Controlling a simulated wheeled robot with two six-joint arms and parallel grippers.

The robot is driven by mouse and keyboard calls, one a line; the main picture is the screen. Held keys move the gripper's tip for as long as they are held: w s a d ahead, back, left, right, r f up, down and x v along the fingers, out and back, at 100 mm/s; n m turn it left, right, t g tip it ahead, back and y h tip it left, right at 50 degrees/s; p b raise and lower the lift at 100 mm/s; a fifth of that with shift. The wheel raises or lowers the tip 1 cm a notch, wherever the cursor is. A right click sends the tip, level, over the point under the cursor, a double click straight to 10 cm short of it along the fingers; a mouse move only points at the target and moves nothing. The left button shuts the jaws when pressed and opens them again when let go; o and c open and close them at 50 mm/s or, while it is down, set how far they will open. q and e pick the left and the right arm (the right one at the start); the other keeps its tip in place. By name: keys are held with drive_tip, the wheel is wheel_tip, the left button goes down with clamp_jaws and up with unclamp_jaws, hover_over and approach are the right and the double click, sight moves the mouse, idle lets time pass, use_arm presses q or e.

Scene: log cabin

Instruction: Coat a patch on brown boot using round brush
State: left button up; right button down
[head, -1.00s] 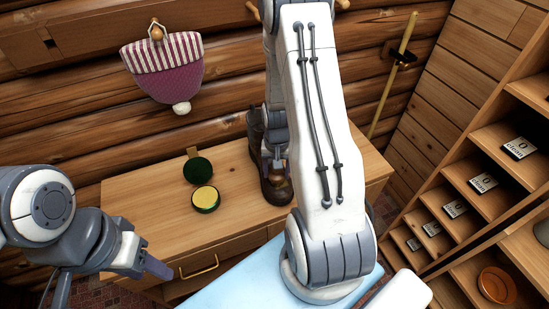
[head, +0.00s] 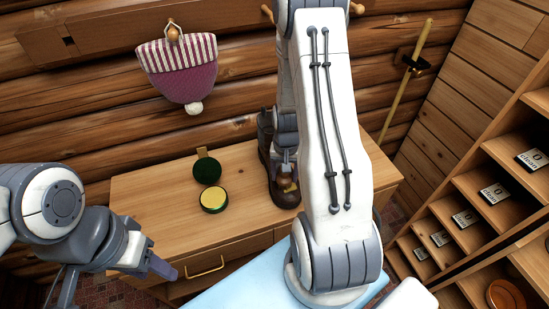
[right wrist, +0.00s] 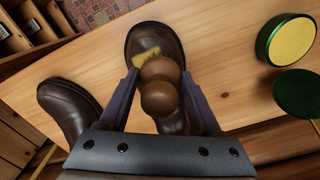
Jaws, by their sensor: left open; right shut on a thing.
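Two brown boots stand on the wooden bench; one boot (right wrist: 152,36) lies under my right gripper, the other boot (right wrist: 66,108) is beside it. My right gripper (right wrist: 160,92) is shut on the round brush (right wrist: 160,97), held by its brown knobbed handle over the boot's toe. A yellow patch (right wrist: 146,55) shows at the brush's far edge, against the toe; I cannot tell how much is on the bristles. The brush's underside is hidden. The open polish tin (head: 214,200) holds yellow polish, with its green lid (head: 207,171) behind it. My left gripper (head: 162,268) is open and empty, in front of the bench.
The bench top (head: 150,205) is clear left of the tin. A knitted hat (head: 180,70) hangs on the log wall. Shelves (head: 500,200) with labelled cards stand at the right. A light blue surface (head: 245,285) lies in front of the bench.

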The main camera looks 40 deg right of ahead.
drive_tip(key=shift+w+a+f, duration=0.15)
drive_tip(key=shift+w+a, duration=0.05)
drive_tip(key=shift+a, duration=0.55)
drive_tip(key=r+p, duration=0.3)
drive_tip(key=r, duration=0.1)
drive_tip(key=shift+w+a+r+p, duration=0.1)
drive_tip(key=shift+a+r+p, duration=0.1)
drive_tip(key=shift+r+p, duration=0.15)
wheel_tip(320, 180, up, 4)
drive_tip(key=p, duration=0.3)
drive_tip(key=shift+f, duration=0.25)
drive_tip(key=shift+f, duration=0.1)
